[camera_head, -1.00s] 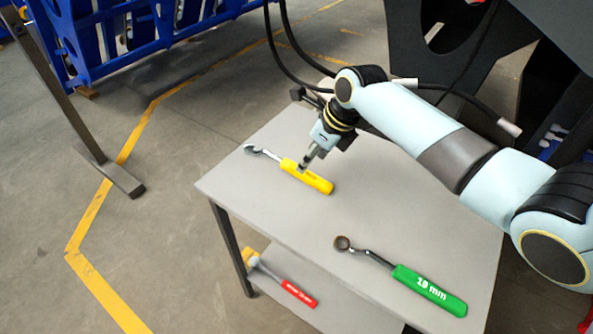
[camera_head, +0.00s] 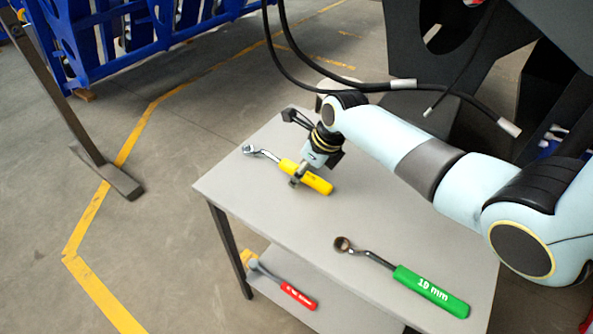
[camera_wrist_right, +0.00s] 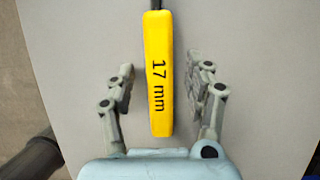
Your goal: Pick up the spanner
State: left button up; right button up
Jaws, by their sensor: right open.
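A spanner with a yellow handle (camera_head: 317,182) lies on the grey table top (camera_head: 240,190), its metal head pointing to the left. A second spanner with a green handle (camera_head: 430,291), marked 19 mm, lies nearer the front. My right gripper (camera_head: 294,183) is at the yellow handle, pointing down. In the right wrist view the yellow handle (camera_wrist_right: 158,75), marked 17 mm, lies between the two open fingers of my right gripper (camera_wrist_right: 165,80), with a gap on both sides. The yellow spanner's head is out of the wrist view. My left gripper is not in view.
A red-handled tool (camera_head: 298,296) lies on the table's lower shelf (camera_head: 345,312). Black hoses (camera_head: 370,88) hang behind the table near dark chassis parts (camera_head: 440,65). A blue rack (camera_head: 140,35) stands at the back left. The table top between the two spanners is clear.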

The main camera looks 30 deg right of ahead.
jog(key=shift+s, duration=0.1)
grip_shut()
dwell(0.4)
notch_tip(320, 180, up, 4)
jog(key=s+d+r, duration=0.1)
jog(key=d+r, duration=0.6)
jog(key=d, duration=0.4)
jog(key=shift+s+d+r, duration=0.15)
jog(key=shift+s+d, duration=0.15)
jog(key=shift+s, duration=0.05)
jog(key=c, duration=0.6)
grip_release()
grip_shut()
